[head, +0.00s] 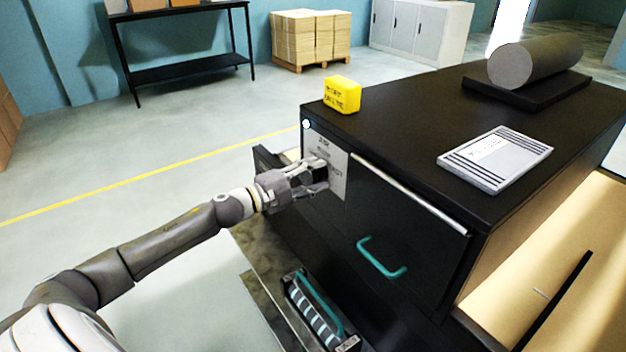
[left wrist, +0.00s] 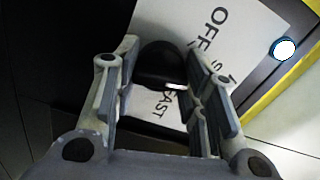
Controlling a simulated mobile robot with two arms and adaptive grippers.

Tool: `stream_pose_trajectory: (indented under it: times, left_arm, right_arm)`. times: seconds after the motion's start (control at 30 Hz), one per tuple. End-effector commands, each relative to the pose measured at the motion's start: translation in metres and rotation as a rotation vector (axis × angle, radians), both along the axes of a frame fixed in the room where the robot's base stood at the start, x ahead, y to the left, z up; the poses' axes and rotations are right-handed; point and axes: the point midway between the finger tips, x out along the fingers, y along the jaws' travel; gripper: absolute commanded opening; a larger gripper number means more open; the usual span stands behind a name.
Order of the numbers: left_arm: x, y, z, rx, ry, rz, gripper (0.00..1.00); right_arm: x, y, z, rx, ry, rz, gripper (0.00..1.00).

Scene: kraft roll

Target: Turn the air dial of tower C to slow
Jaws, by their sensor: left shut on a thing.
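The air dial is a round black knob (left wrist: 158,62) on a white label plate (left wrist: 190,22) in the left wrist view. The plate reads OFF, a partly hidden word starting with S, and a word ending in AST. A short white mark on the knob's edge lies close to the AST word. My left gripper (head: 318,178) is at the front panel of the dark cabinet (head: 395,240), and its fingers are shut on the dial from both sides. In the head view the fingers largely hide the dial, and the label plate (head: 338,188) shows behind them. My right gripper is out of view.
A white round light (head: 306,124) sits above the plate. A teal handle (head: 382,262) juts from the panel, and a lower unit with a second teal handle (head: 318,302) is beneath. A yellow block (head: 342,95), a striped pad (head: 494,160) and a grey roll (head: 535,62) are on top.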

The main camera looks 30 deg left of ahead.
Motion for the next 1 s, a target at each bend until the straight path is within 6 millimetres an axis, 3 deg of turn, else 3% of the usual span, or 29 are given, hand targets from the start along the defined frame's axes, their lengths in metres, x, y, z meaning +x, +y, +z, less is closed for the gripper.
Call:
stream_pose_trajectory:
  times: [0.4,0.97,1.0]
  left_arm:
    - [-0.0003,-0.0005,-0.0025,0.179,-0.072,-0.001,0.15]
    - [-0.0004,-0.0005,-0.0022,0.203,-0.081,-0.001,0.15]
    - [-0.0004,-0.0005,-0.0022,0.203,-0.081,-0.001,0.43]
  right_arm:
    - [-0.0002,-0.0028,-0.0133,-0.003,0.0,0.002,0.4]
    - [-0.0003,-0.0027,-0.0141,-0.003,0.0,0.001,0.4]
    - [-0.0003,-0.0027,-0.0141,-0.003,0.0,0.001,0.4]
